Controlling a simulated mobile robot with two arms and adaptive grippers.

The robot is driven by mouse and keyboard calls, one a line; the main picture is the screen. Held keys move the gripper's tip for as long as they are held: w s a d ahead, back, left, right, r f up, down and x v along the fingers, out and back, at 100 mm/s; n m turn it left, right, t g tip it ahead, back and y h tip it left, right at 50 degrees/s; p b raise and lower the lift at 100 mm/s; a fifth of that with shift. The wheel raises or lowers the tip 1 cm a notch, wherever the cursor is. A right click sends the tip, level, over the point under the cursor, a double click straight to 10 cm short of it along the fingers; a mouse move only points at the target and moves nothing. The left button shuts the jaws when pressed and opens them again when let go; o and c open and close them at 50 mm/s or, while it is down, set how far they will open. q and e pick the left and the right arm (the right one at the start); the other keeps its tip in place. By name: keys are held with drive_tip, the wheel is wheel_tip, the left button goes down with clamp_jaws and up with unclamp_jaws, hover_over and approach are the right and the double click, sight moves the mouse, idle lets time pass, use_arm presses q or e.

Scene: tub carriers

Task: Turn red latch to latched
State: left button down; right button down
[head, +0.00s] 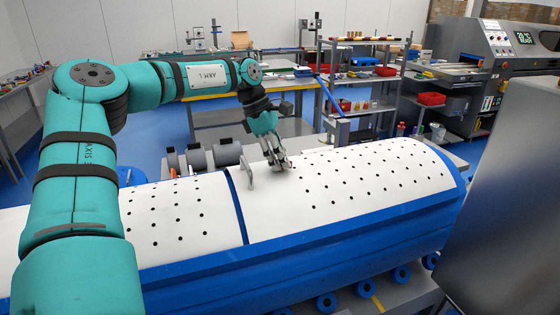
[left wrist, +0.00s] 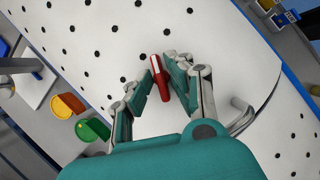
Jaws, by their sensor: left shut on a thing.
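The red latch (left wrist: 159,80) shows in the left wrist view as a small red handle with a pale stripe, against the white perforated lid (left wrist: 110,25). My left gripper (left wrist: 153,92) has its fingers around it, the right-hand finger lying against it. In the head view my left gripper (head: 279,164) reaches down onto the white lid (head: 360,180) of the long blue tub (head: 350,242), just right of the blue band. The latch is hidden there by the fingers. Whether the latch is latched cannot be told. My right gripper is not in view.
A grey curved handle (head: 248,172) stands beside the gripper. Grey cylinders (head: 228,153) lie behind the tub. A large grey panel (head: 510,200) blocks the right side. Shelves with red bins (head: 431,99) stand further back. Yellow (left wrist: 67,106) and green (left wrist: 92,129) parts lie beside the lid.

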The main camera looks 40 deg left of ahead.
use_arm(q)
drive_tip(key=m+g, duration=0.1)
drive_tip(key=m, duration=0.2)
drive_tip(key=shift+w, duration=0.1)
drive_tip(key=m+g, duration=0.1)
drive_tip(key=m, duration=0.1)
drive_tip(key=shift+m+h, duration=0.3)
drive_tip(key=m+g+p, duration=0.1)
drive_tip(key=m, duration=0.1)
drive_tip(key=shift+w+r+m, duration=0.1)
drive_tip(key=shift+m, duration=0.2)
drive_tip(key=shift+m+g+p, duration=0.8)
drive_tip(key=shift+m+p, duration=0.05)
drive_tip(key=shift+m, duration=1.05)
drive_tip(key=c, duration=1.3)
unclamp_jaws()
